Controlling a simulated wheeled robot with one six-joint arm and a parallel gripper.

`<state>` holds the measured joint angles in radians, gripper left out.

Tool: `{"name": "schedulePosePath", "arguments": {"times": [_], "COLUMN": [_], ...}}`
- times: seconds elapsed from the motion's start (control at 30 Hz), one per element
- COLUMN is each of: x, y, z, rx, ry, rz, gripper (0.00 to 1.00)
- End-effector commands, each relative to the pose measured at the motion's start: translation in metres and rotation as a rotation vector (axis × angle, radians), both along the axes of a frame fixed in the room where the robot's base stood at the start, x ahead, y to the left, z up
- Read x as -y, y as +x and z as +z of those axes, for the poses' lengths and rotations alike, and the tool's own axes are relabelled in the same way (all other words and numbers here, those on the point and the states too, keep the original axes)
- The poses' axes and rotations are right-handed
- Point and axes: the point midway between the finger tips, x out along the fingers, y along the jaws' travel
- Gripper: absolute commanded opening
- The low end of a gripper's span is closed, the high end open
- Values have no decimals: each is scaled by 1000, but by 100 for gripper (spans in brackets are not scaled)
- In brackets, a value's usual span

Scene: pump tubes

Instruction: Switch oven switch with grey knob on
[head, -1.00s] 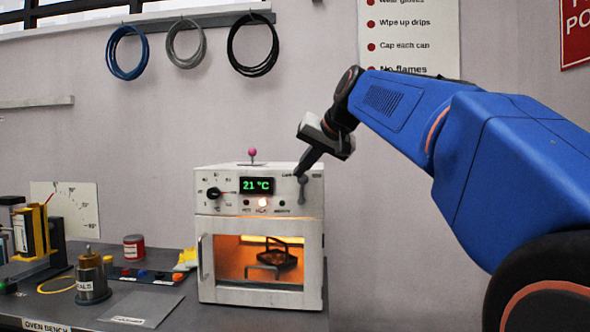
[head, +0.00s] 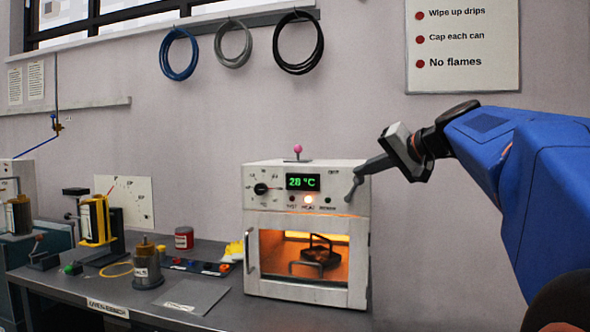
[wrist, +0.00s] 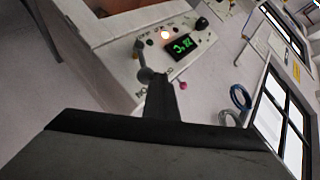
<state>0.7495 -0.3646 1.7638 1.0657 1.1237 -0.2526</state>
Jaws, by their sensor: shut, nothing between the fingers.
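The white oven (head: 305,222) stands on the bench with its window glowing orange. Its grey-knobbed switch (head: 349,193) is on the right of the front panel, its lever pointing down; it also shows in the wrist view (wrist: 141,47). The green display (head: 303,182) reads 28 °C and the middle lamp (head: 308,200) below it is lit. My gripper (head: 358,171) is shut and empty, its tips just at the upper end of the switch. In the wrist view my fingers (wrist: 162,100) overlap the switch base, so I cannot tell whether they touch it.
A black dial (head: 261,188) is left of the display, and a pink ball on a stem (head: 298,149) stands on the oven top. A metal can (head: 147,262), a red can (head: 184,238) and a grey plate (head: 190,297) lie to the left on the bench (head: 225,312).

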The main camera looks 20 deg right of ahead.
Motion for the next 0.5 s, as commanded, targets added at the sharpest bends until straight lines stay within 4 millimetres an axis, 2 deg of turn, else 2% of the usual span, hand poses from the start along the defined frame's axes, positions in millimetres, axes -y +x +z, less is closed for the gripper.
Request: {"name": "schedulePosePath", "arguments": {"times": [0.5], "x": [0], "y": [0], "z": [15], "rx": [-1], "ry": [0], "rz": [1], "gripper": [0]}}
